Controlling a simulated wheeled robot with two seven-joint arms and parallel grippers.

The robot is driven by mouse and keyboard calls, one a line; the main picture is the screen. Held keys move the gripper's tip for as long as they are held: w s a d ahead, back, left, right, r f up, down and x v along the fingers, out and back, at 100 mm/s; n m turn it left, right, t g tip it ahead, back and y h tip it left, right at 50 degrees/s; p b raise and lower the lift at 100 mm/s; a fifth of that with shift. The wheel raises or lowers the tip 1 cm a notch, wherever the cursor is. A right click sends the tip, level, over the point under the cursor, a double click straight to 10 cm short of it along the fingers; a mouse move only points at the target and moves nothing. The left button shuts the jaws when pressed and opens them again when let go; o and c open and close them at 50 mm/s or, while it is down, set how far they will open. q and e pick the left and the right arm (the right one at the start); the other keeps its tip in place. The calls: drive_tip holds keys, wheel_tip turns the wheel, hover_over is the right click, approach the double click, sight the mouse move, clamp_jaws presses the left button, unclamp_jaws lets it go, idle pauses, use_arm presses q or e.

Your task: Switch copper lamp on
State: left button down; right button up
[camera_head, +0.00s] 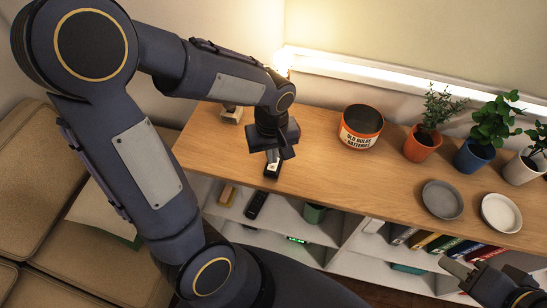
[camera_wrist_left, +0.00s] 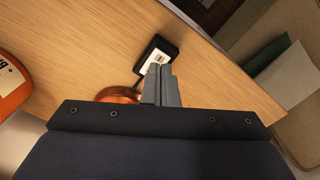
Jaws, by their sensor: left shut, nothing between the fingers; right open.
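A small black switch box with a white rocker (camera_head: 272,169) lies on the wooden top of the shelf unit, near its front edge. The same switch box (camera_wrist_left: 161,45) shows in the left wrist view, with a dark cord running toward a round copper base (camera_wrist_left: 112,96). That base is partly hidden by my gripper. My left gripper (camera_head: 274,155) is shut and empty, pointing down at the switch. In the left wrist view its fingertips (camera_wrist_left: 159,68) overlap the switch's white part; I cannot tell whether they touch. My right gripper (camera_head: 459,275) is open, at the lower right.
On the wooden top (camera_head: 330,180) stand an orange-and-black tin (camera_head: 361,127), potted plants (camera_head: 422,145), a grey dish (camera_head: 442,200) and a white dish (camera_head: 501,213). A small beige object (camera_head: 232,115) sits behind my left arm. Shelves below hold books and remotes. A sofa (camera_head: 30,190) is left.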

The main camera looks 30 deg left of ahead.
sight(271, 168)
use_arm(q)
wheel_tip(271, 168, up, 4)
drive_tip(key=p, duration=0.3)
drive_tip(key=shift+r, duration=0.1)
idle(0.5)
drive_tip(key=s+d+r+m+t+h, duration=0.1)
drive_tip(key=s+r+m+t+h, duration=0.2)
drive_tip(key=s+r+m+t, duration=0.2)
drive_tip(key=s+r+m, duration=0.2)
drive_tip(key=s+r, duration=0.2)
drive_tip(key=s, duration=0.2)
drive_tip(key=shift+s+r+t+h, duration=0.2)
drive_tip(key=shift+s+t+h, duration=0.1)
drive_tip(key=shift+s+h, duration=0.1)
